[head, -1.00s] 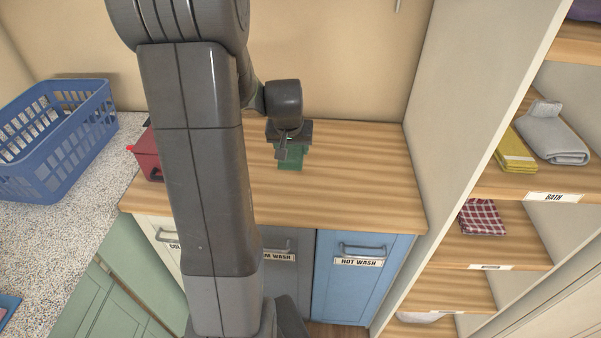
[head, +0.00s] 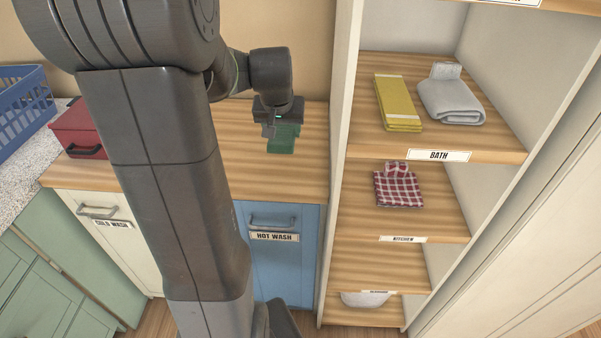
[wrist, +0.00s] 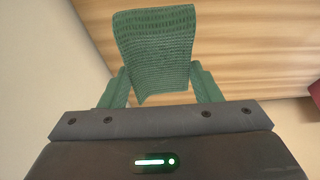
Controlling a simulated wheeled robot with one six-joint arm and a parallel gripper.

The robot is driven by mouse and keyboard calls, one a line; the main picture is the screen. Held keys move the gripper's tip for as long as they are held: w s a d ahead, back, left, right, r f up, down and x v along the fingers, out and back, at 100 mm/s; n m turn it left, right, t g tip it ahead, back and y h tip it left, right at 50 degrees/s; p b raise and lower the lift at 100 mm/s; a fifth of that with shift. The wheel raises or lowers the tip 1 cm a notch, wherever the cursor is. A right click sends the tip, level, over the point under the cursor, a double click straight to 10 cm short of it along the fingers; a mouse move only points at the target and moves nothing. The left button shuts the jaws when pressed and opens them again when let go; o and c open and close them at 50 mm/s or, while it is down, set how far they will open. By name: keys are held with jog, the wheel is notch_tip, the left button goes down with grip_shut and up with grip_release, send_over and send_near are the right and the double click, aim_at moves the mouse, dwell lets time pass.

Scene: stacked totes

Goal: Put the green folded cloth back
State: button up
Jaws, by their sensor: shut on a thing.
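The green folded cloth (head: 283,138) is in my gripper (head: 279,124), which is shut on it. In the head view both are in front of the wooden counter top, left of the shelf unit. In the wrist view the green cloth (wrist: 158,50) stands out between the two fingers (wrist: 160,88), with wood and a pale wall behind it. Whether the cloth touches the counter cannot be told for sure.
An open shelf unit (head: 345,150) stands right. Its BATH shelf (head: 480,140) holds a yellow cloth (head: 398,102) and a grey towel (head: 450,100). The KITCHEN shelf (head: 445,215) holds a red checked cloth (head: 398,187). A red box (head: 80,125) and blue basket (head: 22,110) are left.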

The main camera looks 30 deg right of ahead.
aim_at(280, 138)
notch_tip(280, 138, down, 10)
jog(key=shift+r, duration=0.1)
dwell(0.4)
jog(key=shift+f, duration=0.25)
jog(key=o, duration=0.9)
jog(key=shift+r, duration=0.1)
jog(key=shift+o, duration=0.2)
jog(key=shift+r, duration=0.45)
jog(key=v, duration=1.1)
jog(key=shift+s+a+r, duration=0.1)
jog(key=shift+a+r, duration=0.05)
jog(key=shift+r, duration=0.05)
